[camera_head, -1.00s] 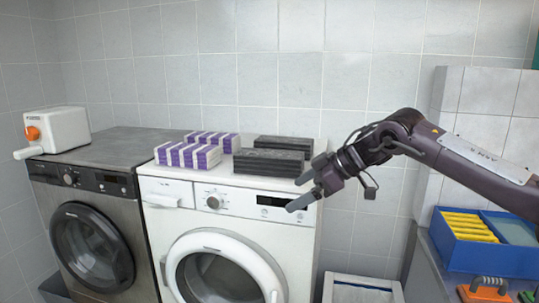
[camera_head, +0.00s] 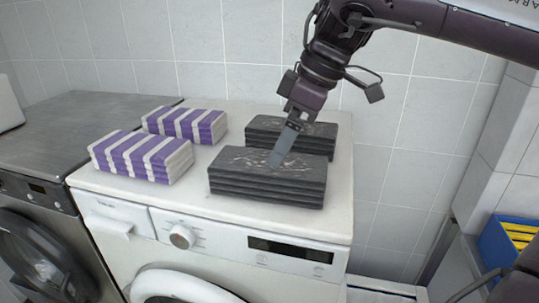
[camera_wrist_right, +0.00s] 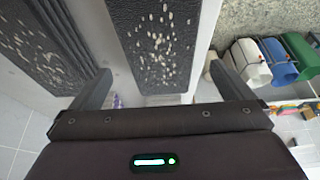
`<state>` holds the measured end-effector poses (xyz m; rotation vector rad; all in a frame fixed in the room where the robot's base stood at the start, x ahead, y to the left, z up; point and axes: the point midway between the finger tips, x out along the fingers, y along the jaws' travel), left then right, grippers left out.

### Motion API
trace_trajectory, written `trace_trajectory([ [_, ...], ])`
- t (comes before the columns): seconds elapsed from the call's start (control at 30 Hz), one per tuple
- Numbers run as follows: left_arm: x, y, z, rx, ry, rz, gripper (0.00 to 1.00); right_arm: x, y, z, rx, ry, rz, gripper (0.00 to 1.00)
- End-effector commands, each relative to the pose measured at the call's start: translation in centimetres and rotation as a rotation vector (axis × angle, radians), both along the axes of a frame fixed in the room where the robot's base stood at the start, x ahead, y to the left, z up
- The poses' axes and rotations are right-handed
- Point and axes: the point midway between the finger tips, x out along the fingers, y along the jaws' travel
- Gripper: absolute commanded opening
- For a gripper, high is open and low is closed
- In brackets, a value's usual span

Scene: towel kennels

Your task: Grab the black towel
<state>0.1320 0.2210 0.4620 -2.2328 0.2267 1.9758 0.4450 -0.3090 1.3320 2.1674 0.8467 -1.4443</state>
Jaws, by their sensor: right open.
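Two folded black towel stacks lie on top of the white washing machine (camera_head: 330,215). The front black towel (camera_head: 262,186) is nearer me; the back black towel (camera_head: 320,138) lies behind it. My right gripper (camera_head: 283,150) points down over the front stack, its visible finger overlapping that towel's top; contact is unclear. In the right wrist view, the gripper (camera_wrist_right: 160,85) is open, with its fingers apart and a black towel (camera_wrist_right: 155,40) between and beyond them. Another black towel (camera_wrist_right: 40,45) is at the left there. My left gripper is not in view.
Two purple-and-white striped towel stacks (camera_head: 140,157) (camera_head: 185,124) lie left of the black ones. A grey machine (camera_head: 50,150) stands at the left. A blue box (camera_head: 505,245) holds yellow things at the right. Rolled towels (camera_wrist_right: 250,62) show in the wrist view.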

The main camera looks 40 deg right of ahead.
Motion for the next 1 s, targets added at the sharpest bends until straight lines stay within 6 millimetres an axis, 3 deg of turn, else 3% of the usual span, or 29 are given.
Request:
trace_trajectory([
  [0.13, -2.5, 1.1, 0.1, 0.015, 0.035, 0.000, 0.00, 0.2, 0.4, -1.3, -0.004, 0.010, -0.001, 1.00],
  [0.3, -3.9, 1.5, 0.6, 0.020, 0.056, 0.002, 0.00, 0.9, 0.9, -2.9, -0.002, 0.009, 0.000, 1.00],
  [0.6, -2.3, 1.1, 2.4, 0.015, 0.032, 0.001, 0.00, 2.4, 1.9, -6.6, -0.002, 0.007, 0.000, 1.00],
  [0.87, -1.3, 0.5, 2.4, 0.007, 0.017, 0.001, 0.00, 2.6, 2.0, -7.0, -0.001, 0.004, -0.002, 1.00],
  [1.0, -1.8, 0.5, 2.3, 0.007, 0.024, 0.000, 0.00, 2.6, 2.0, -7.0, -0.001, 0.004, -0.001, 0.86],
])
